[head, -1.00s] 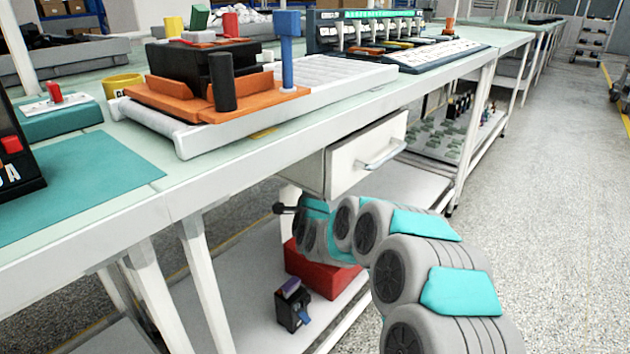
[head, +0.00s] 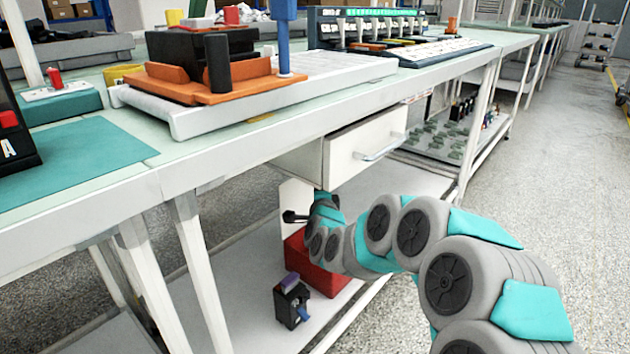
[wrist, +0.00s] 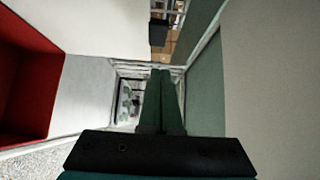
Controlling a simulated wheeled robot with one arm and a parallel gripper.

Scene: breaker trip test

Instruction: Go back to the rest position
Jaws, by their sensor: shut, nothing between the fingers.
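The drawer above stands out from the bench front.
A red bin (head: 318,262) and a black device (head: 292,303) with a blue part sit on the lower shelf. The bin also fills the wrist view's left side (wrist: 25,90). Bench legs (head: 200,270) stand left of them. Open floor (head: 560,160) lies to the right.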

